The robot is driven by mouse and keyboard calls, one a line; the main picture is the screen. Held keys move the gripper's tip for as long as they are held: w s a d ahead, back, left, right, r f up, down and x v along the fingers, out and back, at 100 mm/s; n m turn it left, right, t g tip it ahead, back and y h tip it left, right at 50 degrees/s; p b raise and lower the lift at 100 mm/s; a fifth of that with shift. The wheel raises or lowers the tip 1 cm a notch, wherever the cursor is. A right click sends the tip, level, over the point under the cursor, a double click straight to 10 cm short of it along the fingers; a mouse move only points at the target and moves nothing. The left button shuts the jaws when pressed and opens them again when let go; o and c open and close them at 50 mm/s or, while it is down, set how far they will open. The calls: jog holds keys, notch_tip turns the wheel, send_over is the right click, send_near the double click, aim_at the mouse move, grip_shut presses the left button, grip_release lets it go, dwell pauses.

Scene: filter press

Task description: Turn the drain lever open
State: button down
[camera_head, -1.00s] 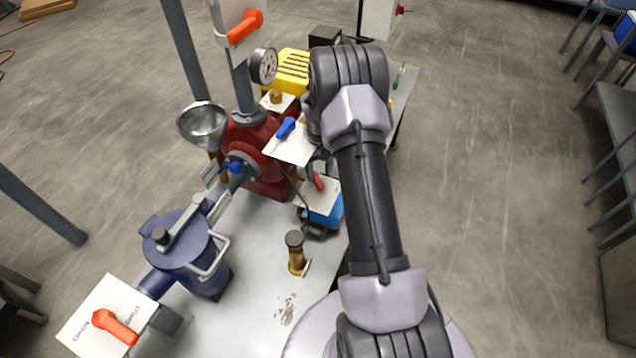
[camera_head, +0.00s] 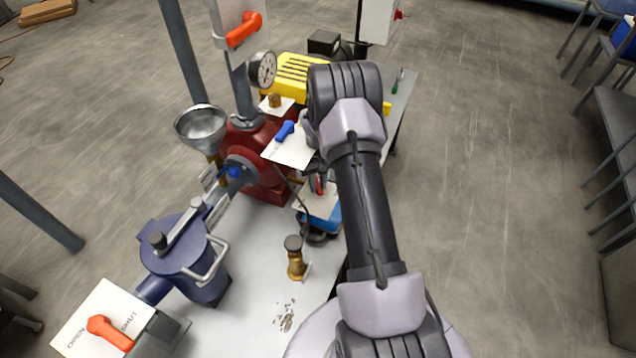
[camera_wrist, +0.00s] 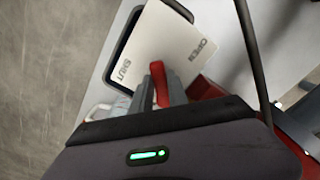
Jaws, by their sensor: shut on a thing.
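The red lever (camera_wrist: 160,84) stands on a white plate (camera_wrist: 165,40) marked OPEN and SHUT in the wrist view. I take it for the drain lever. The lever's tip points between the two words. My gripper (camera_wrist: 161,92) is shut on the lever, one finger on each side, with the tip showing between them. In the head view the red lever (camera_head: 319,186) is partly hidden by my gripper (camera_head: 317,178). Its plate (camera_head: 319,204) lies over a blue tray (camera_head: 330,224).
A white plate with a blue lever (camera_head: 285,132) stands close to the left of my wrist. A brass fitting (camera_head: 295,262) rises from the bench (camera_head: 240,310) nearer. A dark cable (camera_wrist: 248,45) runs beside the plate. An orange lever (camera_head: 108,332) is at lower left.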

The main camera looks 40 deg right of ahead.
jog(key=shift+a, duration=0.1)
jog(key=shift+w+a+m+b, duration=0.35)
jog(key=shift+m+b, duration=0.1)
jog(key=shift+m, duration=1.05)
jog(key=shift+w+a+m+b, duration=0.3)
jog(key=shift+m+b, duration=0.2)
jog(key=shift+m, duration=1)
jog(key=shift+w+a+m+b, duration=0.25)
jog(key=shift+a+m+b, duration=0.2)
jog(key=shift+m, duration=1.05)
jog(key=c, duration=1.3)
grip_release()
